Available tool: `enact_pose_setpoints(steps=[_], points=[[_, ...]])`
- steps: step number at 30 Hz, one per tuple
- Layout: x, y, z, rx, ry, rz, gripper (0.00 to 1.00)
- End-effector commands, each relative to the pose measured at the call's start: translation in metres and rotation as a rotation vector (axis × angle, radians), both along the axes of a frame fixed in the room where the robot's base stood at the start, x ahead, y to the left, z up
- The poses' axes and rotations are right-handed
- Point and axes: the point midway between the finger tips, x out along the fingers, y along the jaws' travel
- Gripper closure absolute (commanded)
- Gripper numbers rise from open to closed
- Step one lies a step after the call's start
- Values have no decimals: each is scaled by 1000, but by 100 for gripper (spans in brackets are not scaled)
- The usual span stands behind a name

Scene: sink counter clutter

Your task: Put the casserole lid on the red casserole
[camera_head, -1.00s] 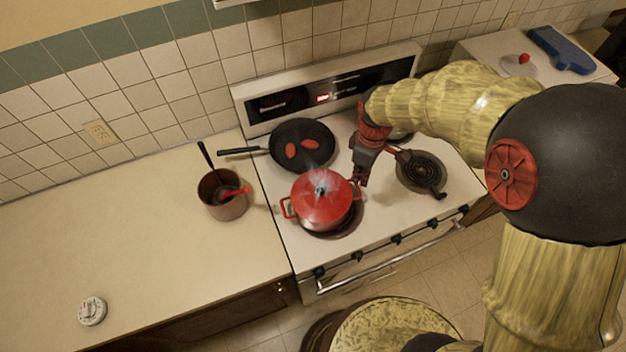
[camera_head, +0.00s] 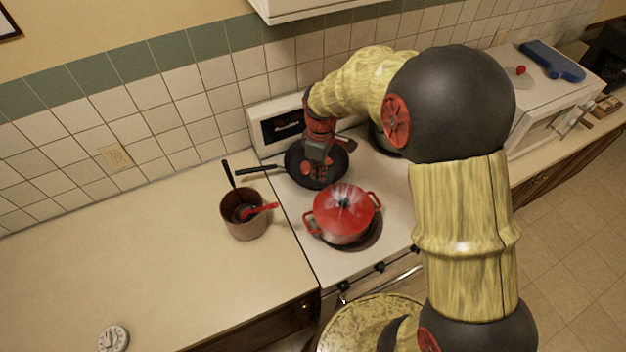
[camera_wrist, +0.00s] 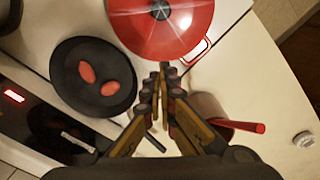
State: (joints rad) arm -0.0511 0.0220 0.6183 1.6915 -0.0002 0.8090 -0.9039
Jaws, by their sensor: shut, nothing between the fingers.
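The red casserole (camera_head: 344,232) stands on the front left burner of the stove. The red casserole lid (camera_head: 352,196), with a dark knob, lies on top of it and covers its opening. The lid (camera_wrist: 187,22) also shows at the top of the wrist view, with one casserole handle (camera_wrist: 196,52) beside it. My gripper (camera_head: 318,168) is over the frying pan, behind and left of the casserole, apart from the lid. In the wrist view my gripper's fingertips (camera_wrist: 163,68) are together and empty. The casserole's far side is hidden in the wrist view.
The black frying pan (camera_head: 303,178) holds two reddish pieces. A copper pot (camera_head: 245,222) with a red-handled utensil stands on the left counter. A white timer (camera_head: 113,338) lies near the counter's front. The counter between is clear. My arm hides the stove's right side.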

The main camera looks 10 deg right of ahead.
Motion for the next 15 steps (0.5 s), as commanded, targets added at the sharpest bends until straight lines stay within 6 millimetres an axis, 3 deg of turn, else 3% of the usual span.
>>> enact_pose_setpoints(steps=[12,15], points=[[-1,0,-81,0,4,1,100],[-8,-11,-83,0,0,-1,100]])
